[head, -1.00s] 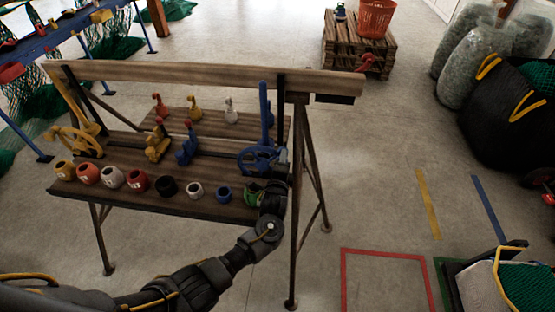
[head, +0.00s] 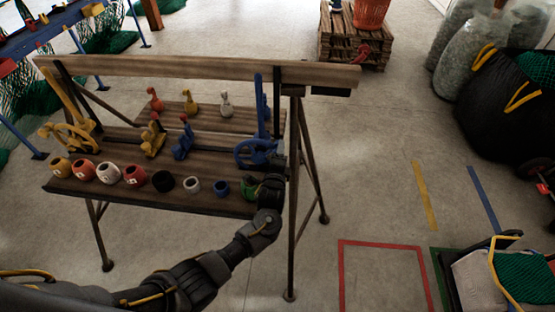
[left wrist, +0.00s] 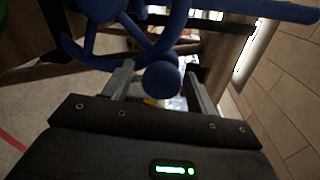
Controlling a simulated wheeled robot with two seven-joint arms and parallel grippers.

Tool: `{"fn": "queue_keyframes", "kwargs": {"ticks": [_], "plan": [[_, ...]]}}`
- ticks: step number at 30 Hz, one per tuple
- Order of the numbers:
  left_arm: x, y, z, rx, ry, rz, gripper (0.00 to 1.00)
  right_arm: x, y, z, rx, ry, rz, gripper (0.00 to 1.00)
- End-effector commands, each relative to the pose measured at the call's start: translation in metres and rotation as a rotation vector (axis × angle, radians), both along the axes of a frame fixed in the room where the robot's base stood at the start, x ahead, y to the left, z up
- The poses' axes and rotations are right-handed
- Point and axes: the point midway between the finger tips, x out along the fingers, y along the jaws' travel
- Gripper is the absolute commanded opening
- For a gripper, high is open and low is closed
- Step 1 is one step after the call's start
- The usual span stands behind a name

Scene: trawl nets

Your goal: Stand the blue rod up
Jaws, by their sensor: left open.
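A blue rod (head: 260,102) rises nearly upright beside the blue handwheel (head: 256,152), at the right end of the wooden rack. In the left wrist view, a long blue bar (left wrist: 268,10) runs off to the upper right, and the blue wheel (left wrist: 100,12) fills the upper left. A round blue end (left wrist: 161,79) sits between the fingers of my left gripper (left wrist: 158,82), which are open on either side of it. In the head view my left gripper (head: 279,172) is just below the blue handwheel, partly hidden by its own wrist. My right gripper is out of view.
A rack leg (head: 293,215) stands close to my left arm.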

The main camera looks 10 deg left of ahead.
Motion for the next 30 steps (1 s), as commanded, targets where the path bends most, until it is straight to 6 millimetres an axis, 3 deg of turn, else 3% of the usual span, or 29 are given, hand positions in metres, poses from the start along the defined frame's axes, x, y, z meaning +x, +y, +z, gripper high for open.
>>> {"fn": "queue_keyframes", "kwargs": {"ticks": [18,30], "plan": [[-0.097,0.0,0.01,0.0,0.002,-0.001,0.57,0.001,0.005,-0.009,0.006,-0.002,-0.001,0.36],[-0.105,0.001,0.012,0.001,0.002,0.001,0.57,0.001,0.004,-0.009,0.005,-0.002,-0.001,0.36]]}}
